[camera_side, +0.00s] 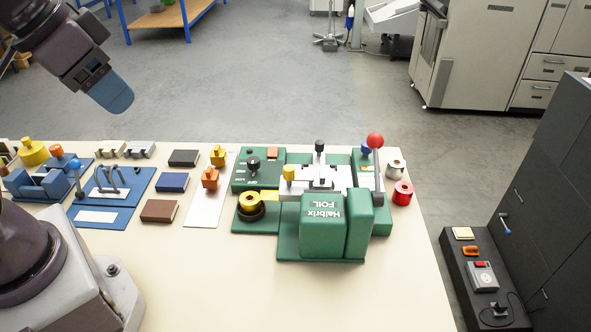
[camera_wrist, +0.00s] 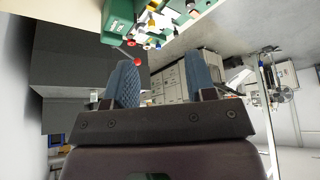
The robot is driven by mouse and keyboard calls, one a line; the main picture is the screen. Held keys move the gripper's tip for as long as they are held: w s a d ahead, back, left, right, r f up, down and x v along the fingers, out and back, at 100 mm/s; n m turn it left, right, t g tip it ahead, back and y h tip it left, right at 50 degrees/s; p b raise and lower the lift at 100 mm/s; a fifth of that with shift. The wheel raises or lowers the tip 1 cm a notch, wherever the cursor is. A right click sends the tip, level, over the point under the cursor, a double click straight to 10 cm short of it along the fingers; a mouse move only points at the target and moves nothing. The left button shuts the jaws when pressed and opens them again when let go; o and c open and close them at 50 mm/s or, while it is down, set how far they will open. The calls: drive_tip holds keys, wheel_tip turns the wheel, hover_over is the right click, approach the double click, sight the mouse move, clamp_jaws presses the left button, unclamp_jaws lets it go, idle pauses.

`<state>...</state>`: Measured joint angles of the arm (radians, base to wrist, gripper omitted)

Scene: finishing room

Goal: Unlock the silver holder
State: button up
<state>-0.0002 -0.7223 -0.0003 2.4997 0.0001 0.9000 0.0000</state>
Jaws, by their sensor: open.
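A green foil machine (camera_side: 323,222) marked "Halbrix FOIL" stands on the right part of the table. A silver holder (camera_side: 325,178) sits across its middle, with a yellow knob (camera_side: 289,172) at its left end and a black knob (camera_side: 320,146) behind it. Whether the holder is locked cannot be told. A red-ball lever (camera_side: 376,140) rises at its right. My gripper (camera_side: 110,93) is high at the upper left, far from the machine and touching nothing. In the wrist view the two blue fingers of my gripper (camera_wrist: 162,82) are apart and empty; the machine (camera_wrist: 120,22) shows at the top.
A yellow roll (camera_side: 250,204) is on the machine's left. Red (camera_side: 402,192) and silver (camera_side: 396,168) rolls stand to its right. Left are coloured blocks (camera_side: 172,182), a white plate (camera_side: 205,208) with orange pieces, and blue fixtures (camera_side: 108,190). The table front (camera_side: 230,290) is clear.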

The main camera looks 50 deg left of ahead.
drive_tip(key=w+d+f+g, duration=0.2)
drive_tip(key=w+f+g, duration=0.3)
drive_tip(key=w, duration=0.8)
drive_tip(key=n, duration=0.4)
approach(289, 168)
wheel_tip(289, 168, down, 10)
drive_tip(key=shift+w+r, duration=0.1)
drive_tip(key=c, duration=0.9)
